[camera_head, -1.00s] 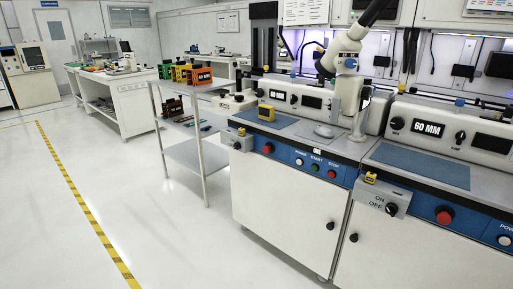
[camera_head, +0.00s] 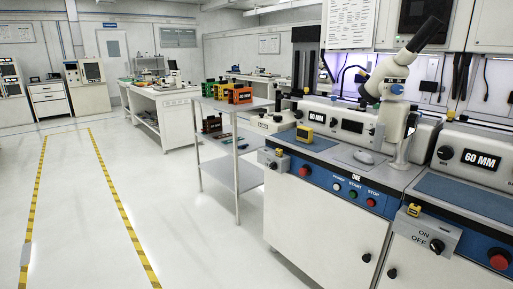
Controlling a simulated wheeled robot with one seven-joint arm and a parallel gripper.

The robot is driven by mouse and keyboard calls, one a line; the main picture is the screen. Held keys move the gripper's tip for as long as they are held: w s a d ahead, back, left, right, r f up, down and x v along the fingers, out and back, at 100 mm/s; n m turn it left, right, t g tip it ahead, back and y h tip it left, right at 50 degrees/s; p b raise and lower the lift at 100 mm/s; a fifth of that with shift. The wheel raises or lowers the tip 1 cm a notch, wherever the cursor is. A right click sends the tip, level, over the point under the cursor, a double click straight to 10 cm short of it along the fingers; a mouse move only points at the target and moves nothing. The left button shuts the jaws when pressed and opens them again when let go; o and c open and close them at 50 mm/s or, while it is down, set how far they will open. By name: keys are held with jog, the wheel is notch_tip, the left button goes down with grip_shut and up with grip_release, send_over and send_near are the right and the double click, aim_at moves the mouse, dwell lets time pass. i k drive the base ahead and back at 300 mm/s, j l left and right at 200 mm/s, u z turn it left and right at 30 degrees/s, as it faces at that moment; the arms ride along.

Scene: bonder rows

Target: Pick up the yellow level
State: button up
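Smaller yellow pieces sit on the switch boxes at the bench fronts, one at the left (camera_head: 278,152) and one at the right (camera_head: 414,210). Green, yellow and orange blocks (camera_head: 222,92) stand on the cart's top shelf; one of these could also be a level. My gripper is not in view.
A grey shelf cart (camera_head: 237,158) stands left of the white bench (camera_head: 320,215). A microscope (camera_head: 400,80) stands on the bench. A second bench (camera_head: 440,265) adjoins at the right.

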aim_at(305, 134)
jog(key=i+l+z, duration=0.1)
jog(key=i+l, duration=0.6)
jog(key=i+l+z, duration=0.15)
jog(key=i+l, duration=0.45)
jog(key=i, duration=0.15)
jog(key=k+j, duration=0.25)
jog(key=j, duration=0.2)
